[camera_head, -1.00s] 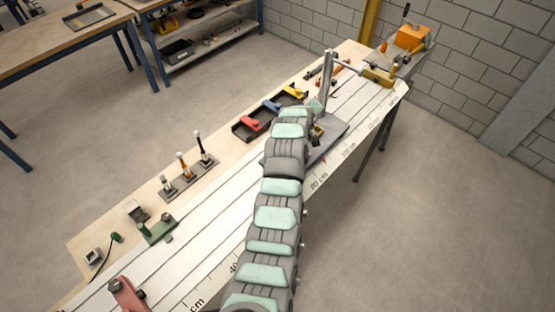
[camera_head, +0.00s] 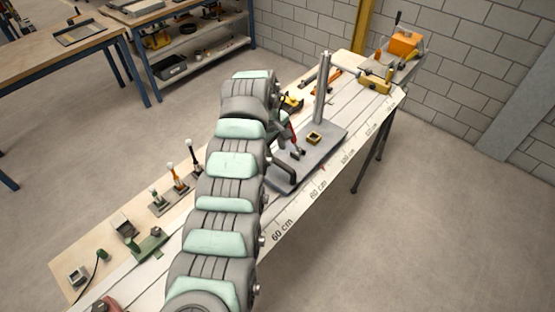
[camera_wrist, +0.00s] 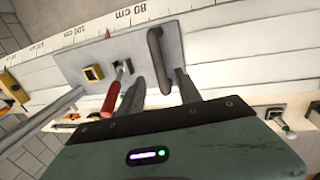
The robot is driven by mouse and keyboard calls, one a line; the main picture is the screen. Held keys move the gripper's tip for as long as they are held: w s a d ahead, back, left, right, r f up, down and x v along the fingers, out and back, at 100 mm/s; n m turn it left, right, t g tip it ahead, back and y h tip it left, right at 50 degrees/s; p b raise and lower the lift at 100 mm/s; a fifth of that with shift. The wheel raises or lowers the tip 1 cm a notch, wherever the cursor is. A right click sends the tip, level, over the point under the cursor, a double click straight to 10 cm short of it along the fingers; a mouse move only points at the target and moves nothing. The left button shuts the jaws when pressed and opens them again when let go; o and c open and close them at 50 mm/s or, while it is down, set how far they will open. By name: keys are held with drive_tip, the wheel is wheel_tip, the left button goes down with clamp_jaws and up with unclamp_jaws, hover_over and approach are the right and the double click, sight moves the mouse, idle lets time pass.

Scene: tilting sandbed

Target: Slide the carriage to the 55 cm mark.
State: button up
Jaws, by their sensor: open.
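The carriage is a grey plate (camera_head: 325,140) on the white scaled bed, with a tall post (camera_head: 322,88), a bent dark handle (camera_head: 288,172), a red-gripped lever (camera_head: 292,133) and a small yellow-framed block (camera_head: 313,138). In the wrist view, the plate (camera_wrist: 190,48) has its red pointer (camera_wrist: 108,34) between the 80 cm and 100 cm marks. My open gripper (camera_wrist: 160,78) is over the plate. The handle (camera_wrist: 156,48) shows between its fingers and the red lever (camera_wrist: 112,98) beside one finger. I cannot tell whether they touch. My arm hides most of the gripper in the head view.
The 60 cm mark (camera_head: 283,230) lies on the near edge, left of the carriage. Upright knobs (camera_head: 174,178) and a green clamp (camera_head: 150,243) stand along the far side. A yellow block (camera_head: 375,84) is at the right end. My arm hides part of the bed.

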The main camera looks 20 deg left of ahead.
sight(278, 162)
drive_tip(key=f, duration=0.4)
drive_tip(key=shift+w+d+b, duration=0.2)
drive_tip(key=shift+w+b, duration=0.1)
drive_tip(key=shift+b, duration=0.05)
drive_tip(key=shift+w+f+b, duration=0.25)
drive_tip(key=shift+f+b, duration=0.25)
drive_tip(key=shift+f, duration=0.4)
drive_tip(key=shift+c, duration=0.2)
clamp_jaws()
